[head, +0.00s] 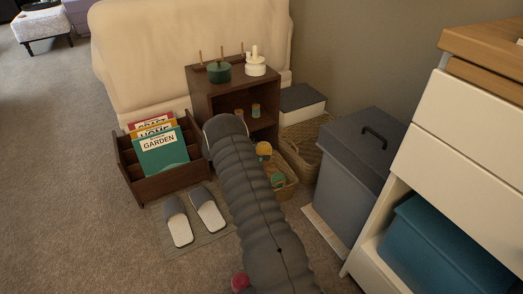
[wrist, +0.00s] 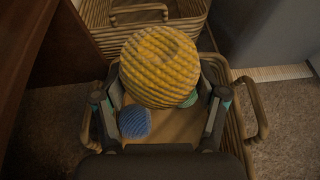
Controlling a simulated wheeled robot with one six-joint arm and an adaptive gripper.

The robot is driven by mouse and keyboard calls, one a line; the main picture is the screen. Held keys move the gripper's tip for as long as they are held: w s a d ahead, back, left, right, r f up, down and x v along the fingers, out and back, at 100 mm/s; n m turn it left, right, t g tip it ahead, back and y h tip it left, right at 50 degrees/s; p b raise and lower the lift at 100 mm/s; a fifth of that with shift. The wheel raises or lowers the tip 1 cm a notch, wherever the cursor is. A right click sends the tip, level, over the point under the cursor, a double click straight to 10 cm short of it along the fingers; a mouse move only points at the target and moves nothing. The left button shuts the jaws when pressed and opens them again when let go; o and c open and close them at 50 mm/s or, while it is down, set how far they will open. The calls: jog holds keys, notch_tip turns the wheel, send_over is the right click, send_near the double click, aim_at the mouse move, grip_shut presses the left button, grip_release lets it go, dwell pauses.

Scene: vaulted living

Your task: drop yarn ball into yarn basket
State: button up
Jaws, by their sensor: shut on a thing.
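A yellow yarn ball (wrist: 160,62) is held between the two fingers of my gripper (wrist: 160,88) in the wrist view. The ball also shows in the head view (head: 264,149), just right of my arm. The wicker yarn basket (wrist: 234,118) lies below the gripper, with a looped handle on its right. A blue yarn ball (wrist: 134,122) and part of a green ball (wrist: 190,99) show inside it. In the head view the basket (head: 288,190) is partly hidden by my arm. The gripper's fingers are hidden there.
A second wicker basket (head: 306,146) stands behind. A dark wood cabinet (head: 205,92) is on the left, a grey lidded bin (head: 355,160) on the right. Slippers (head: 178,222) and a magazine rack (head: 150,182) are farther left. A red ball (head: 240,282) shows beside my arm.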

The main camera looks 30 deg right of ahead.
jog(key=o, duration=1.2)
jog(key=shift+a, duration=0.1)
jog(key=v, duration=1.1)
jog(key=shift+a+r, duration=0.15)
jog(key=shift+a, duration=0.2)
jog(key=shift+w, duration=0.1)
